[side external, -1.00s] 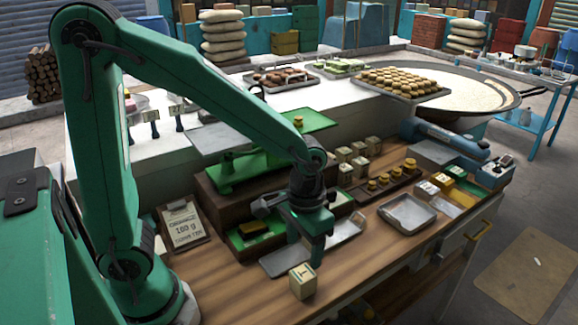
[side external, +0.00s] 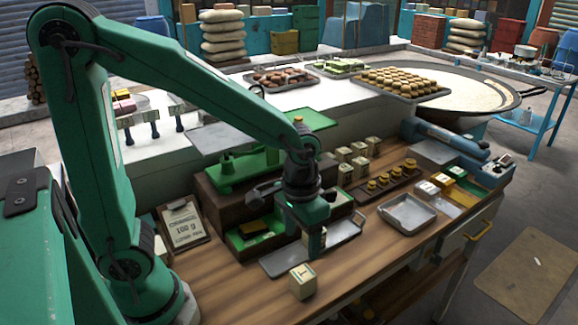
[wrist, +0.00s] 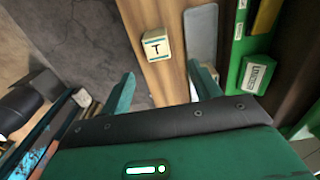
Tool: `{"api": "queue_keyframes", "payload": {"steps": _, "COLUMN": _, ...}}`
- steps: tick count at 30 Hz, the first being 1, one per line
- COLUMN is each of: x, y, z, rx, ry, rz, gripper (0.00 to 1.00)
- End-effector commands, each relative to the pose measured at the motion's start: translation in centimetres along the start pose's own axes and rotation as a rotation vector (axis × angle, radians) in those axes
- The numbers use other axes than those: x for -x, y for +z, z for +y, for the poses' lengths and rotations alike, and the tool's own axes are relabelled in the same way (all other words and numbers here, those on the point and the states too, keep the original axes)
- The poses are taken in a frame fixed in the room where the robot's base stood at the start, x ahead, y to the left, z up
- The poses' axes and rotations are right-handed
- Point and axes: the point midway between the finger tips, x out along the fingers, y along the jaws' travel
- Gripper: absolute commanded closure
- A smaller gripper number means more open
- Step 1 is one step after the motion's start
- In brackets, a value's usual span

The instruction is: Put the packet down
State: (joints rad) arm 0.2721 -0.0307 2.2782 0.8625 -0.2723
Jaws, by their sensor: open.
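A cream block marked T (side external: 302,281) sits on the wooden bench near its front edge, and it also shows in the wrist view (wrist: 155,43). My gripper (side external: 312,232) is above and behind it, near the grey metal tray (side external: 282,263). In the wrist view, my gripper (wrist: 160,74) has its fingers spread with nothing visibly held between them. The T block lies beyond the fingertips, apart from them. A small pale block (side external: 316,242) shows just below my gripper in the side view; I cannot tell whether it touches a finger.
A green tray (side external: 237,241) with a dark yellow item lies left of my gripper. The bench front is mostly bare.

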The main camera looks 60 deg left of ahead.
Motion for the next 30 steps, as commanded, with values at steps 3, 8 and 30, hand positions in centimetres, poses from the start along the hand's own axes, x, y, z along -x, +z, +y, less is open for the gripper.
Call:
{"api": "queue_keyframes", "payload": {"steps": 3, "x": 1.6, "y": 0.3, "z": -0.9, "rx": 0.003, "ry": 0.011, "rz": 0.045, "gripper": 0.38}}
{"api": "queue_keyframes", "payload": {"steps": 8, "x": 4.0, "y": 1.1, "z": -2.5, "rx": 0.004, "ry": 0.023, "rz": 0.123, "gripper": 0.38}}
{"api": "queue_keyframes", "payload": {"steps": 30, "x": 11.1, "y": 6.8, "z": -8.1, "rx": -0.001, "ry": -0.005, "rz": 0.452, "gripper": 0.38}}
